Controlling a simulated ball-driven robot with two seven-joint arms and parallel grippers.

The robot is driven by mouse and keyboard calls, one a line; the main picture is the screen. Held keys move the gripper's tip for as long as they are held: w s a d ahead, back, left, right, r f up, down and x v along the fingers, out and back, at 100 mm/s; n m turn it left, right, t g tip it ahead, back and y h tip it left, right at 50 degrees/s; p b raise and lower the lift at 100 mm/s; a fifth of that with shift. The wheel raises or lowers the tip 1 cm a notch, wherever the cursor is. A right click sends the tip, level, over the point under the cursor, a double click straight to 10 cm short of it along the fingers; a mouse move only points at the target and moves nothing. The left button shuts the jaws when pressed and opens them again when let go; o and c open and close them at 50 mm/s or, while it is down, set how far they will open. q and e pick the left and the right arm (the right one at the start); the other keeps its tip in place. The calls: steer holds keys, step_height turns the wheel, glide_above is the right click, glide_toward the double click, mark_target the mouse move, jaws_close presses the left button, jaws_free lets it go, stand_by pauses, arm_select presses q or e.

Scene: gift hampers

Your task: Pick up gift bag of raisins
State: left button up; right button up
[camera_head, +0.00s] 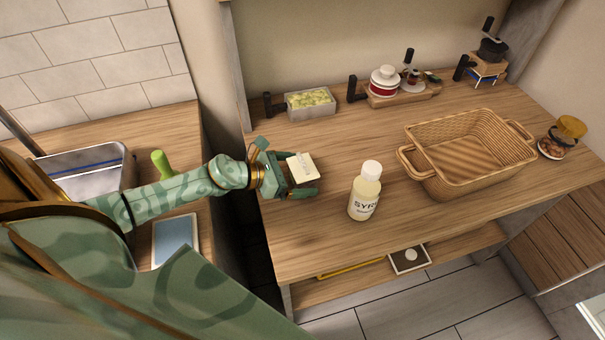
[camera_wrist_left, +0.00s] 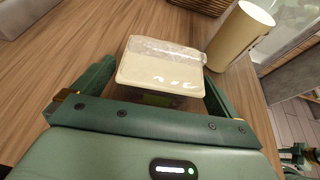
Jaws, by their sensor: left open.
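No bag is plainly labelled raisins. A small clear bag-like thing (camera_head: 551,148) with brown contents and a gold top stands at the table's far right in the head view; I cannot tell its contents for sure. My left gripper (camera_head: 296,173) is open near the table's left end, far from it. A cream block-shaped pack (camera_head: 303,167) sits between its fingers; the wrist view shows this pack (camera_wrist_left: 160,68) with clear film at its far edge and a finger on each side. Whether the fingers touch it is unclear. My right gripper is not in view.
A syrup bottle (camera_head: 365,192) stands right of my left gripper. A wicker basket (camera_head: 430,180) stands beyond it. A grey box of pale green pieces (camera_head: 310,101), a board with jars (camera_head: 405,93) and a small stand (camera_head: 488,70) line the back. The front middle is bare.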

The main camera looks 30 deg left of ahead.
arm_select(q)
steer(key=shift+x, duration=0.8)
steer(key=c, duration=1.2)
steer(key=shift+o, duration=0.2)
